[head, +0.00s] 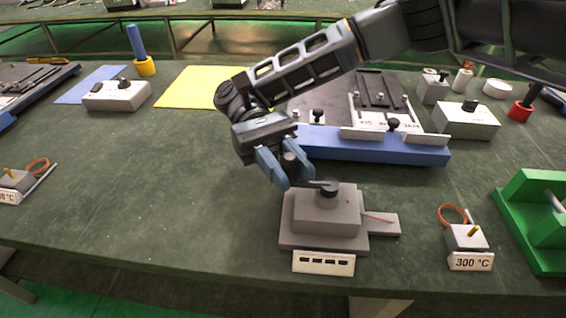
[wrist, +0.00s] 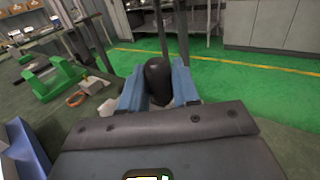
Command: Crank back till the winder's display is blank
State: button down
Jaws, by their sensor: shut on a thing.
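The winder (head: 312,212) is a grey stepped block near the front edge of the table in the head view. Its white display panel (head: 323,263) faces front and carries a row of several dark marks. A dark crank arm on its top runs left from a round black hub (head: 328,189). My gripper (head: 288,174) has its blue fingers shut around the crank's dark upright knob, left of the hub. In the wrist view the rounded black knob (wrist: 158,80) stands between the two blue fingers (wrist: 158,92). The knob's lower part is partly hidden by the fingers.
A blue-edged fixture (head: 375,147) lies behind the winder, under my arm. A small block labelled 300 °C (head: 467,240) with an orange loop and a green stand (head: 535,215) are to the right.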

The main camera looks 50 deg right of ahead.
jog(key=shift+s+f, duration=0.1)
dwell(0.3)
jog(key=c, duration=1)
grip_release()
jog(key=shift+o, duration=0.2)
jog(key=shift+r, duration=0.2)
jog(key=shift+r, duration=0.35)
jog(key=r, duration=0.2)
jog(key=d+r, duration=0.1)
jog(key=r, duration=0.1)
jog(key=shift+s+d+p, duration=0.1)
jog(key=shift+s+p, duration=0.2)
jog(key=shift+s, duration=0.05)
jog(key=s+d+r+p, duration=0.1)
jog(key=s+d+r, duration=0.4)
jog(key=d, duration=0.3)
jog(key=shift+s+d+r+p, duration=0.2)
jog(key=shift+s+r+p, duration=0.2)
jog(key=shift+r, duration=0.1)
